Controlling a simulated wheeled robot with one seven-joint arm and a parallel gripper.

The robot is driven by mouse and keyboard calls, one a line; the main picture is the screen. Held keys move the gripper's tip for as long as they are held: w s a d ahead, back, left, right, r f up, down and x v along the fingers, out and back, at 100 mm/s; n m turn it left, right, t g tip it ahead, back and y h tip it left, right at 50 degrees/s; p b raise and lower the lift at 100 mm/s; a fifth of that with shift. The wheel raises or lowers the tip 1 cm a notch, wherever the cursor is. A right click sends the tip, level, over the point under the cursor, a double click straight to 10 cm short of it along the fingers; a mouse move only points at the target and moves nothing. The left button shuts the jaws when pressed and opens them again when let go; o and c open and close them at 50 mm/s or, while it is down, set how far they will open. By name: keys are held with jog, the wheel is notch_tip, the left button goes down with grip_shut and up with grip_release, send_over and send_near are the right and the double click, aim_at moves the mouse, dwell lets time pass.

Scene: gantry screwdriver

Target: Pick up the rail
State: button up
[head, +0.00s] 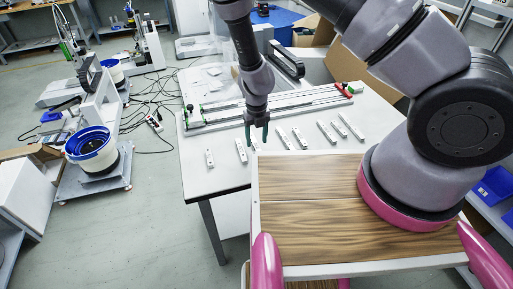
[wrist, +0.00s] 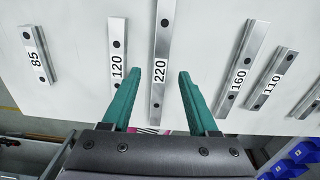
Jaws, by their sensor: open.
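Several silver rails with printed numbers lie apart on the white table. In the wrist view the rail marked 220 (wrist: 161,45) runs between my gripper's (wrist: 158,72) two green fingers. The fingers are apart, and I cannot tell their height above it. The rail marked 120 (wrist: 117,48) is left of it and the rail marked 85 (wrist: 37,55) farther left. The rails marked 160 (wrist: 243,68) and 110 (wrist: 270,80) are on the right. In the head view my gripper (head: 257,143) points down over the row of rails, and it partly hides the one under it.
A long fixture with red and green ends (head: 265,107) lies behind the rails on the white table (head: 205,182). A wooden-topped surface (head: 305,215) is in front. A cardboard box (head: 355,75) stands at the back right.

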notch_tip(320, 180, down, 2)
jog(key=shift+f, duration=0.1)
grip_shut()
dwell(1.5)
